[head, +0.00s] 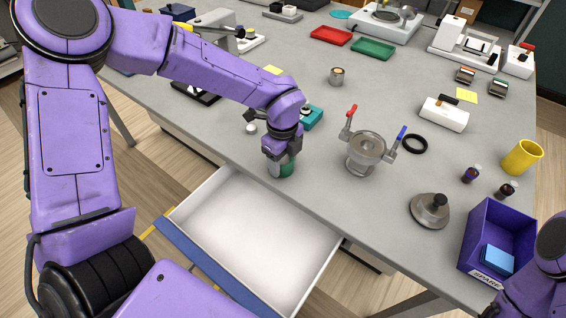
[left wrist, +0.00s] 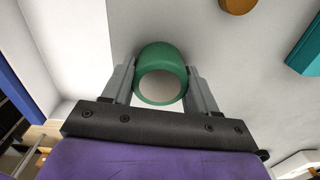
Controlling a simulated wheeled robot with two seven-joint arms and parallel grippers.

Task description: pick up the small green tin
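The small green tin (head: 285,169) stands near the front edge of the grey table, just behind the open drawer. My left gripper (head: 281,163) points down over it, with one finger on each side. In the left wrist view the tin (left wrist: 160,55) fills the gap between the fingers of the left gripper (left wrist: 161,78), and both fingers appear to touch its sides. The tin looks upright; I cannot tell whether it is clear of the table. Part of my right arm shows at the lower right, but its gripper is out of view.
An open white drawer (head: 250,235) lies in front of the tin. A teal box (head: 312,118) stands behind it. A metal fitting (head: 366,150) with red and blue handles stands to the right. A purple bin (head: 480,238) holds a blue box (head: 497,260).

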